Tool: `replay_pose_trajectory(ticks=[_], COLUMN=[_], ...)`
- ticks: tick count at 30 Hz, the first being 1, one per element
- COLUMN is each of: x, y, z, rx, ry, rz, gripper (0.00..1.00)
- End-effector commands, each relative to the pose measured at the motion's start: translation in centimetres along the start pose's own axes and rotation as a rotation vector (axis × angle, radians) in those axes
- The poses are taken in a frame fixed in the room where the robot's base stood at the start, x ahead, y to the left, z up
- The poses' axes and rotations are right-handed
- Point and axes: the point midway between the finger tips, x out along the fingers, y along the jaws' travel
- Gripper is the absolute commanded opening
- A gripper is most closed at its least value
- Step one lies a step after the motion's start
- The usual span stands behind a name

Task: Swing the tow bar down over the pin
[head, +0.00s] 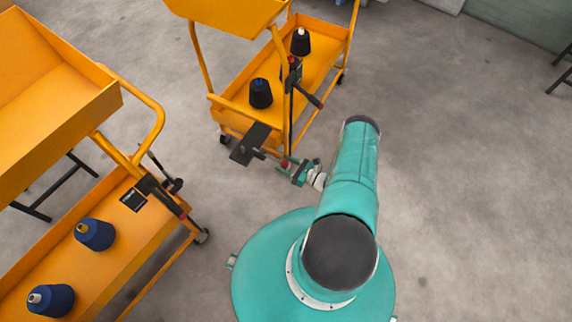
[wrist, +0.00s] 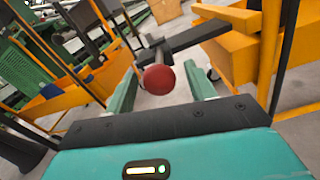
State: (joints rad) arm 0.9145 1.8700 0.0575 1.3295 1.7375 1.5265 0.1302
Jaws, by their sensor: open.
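The tow bar (head: 250,144) appears to be the dark bar with a broad black end at the near corner of the middle orange trolley. A red ball knob (wrist: 159,79) ends its dark rod, which shows in the wrist view with the black end piece (wrist: 197,36) beyond. My gripper (head: 288,163) is open at this knob. In the wrist view its teal fingers (wrist: 162,68) stand on either side of the knob; I cannot tell if they touch it. I cannot make out the pin for sure; dark hitch parts (head: 150,186) sit on the left trolley's end.
The middle trolley (head: 318,72) carries dark cones of yarn (head: 261,94). The left trolley (head: 125,235) carries blue cones (head: 95,234). Open concrete floor (head: 460,170) lies to the right.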

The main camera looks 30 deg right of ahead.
Motion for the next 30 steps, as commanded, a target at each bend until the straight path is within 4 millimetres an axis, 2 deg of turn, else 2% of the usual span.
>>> replay_pose_trajectory(ticks=[7, 8, 15, 16, 20, 27, 30], x=[0.1, 0.1, 0.1, 0.1, 0.4, 4.5, 5.6], y=[0.0, 0.0, 0.0, 0.0, 0.0, 0.1, 0.1], z=[0.0, 0.0, 0.0, 0.0, 0.0, -0.1, -0.1], rx=[0.0, 0.0, 0.0, 0.0, 0.0, 0.0, 0.0], ry=[0.0, 0.0, 0.0, 0.0, 0.0, -0.001, 0.0], rz=[0.0, 0.0, 0.0, 0.0, 0.001, 0.001, 0.001], gripper=[0.55, 0.51, 0.04, 0.0, 0.0, 0.0, 0.0])
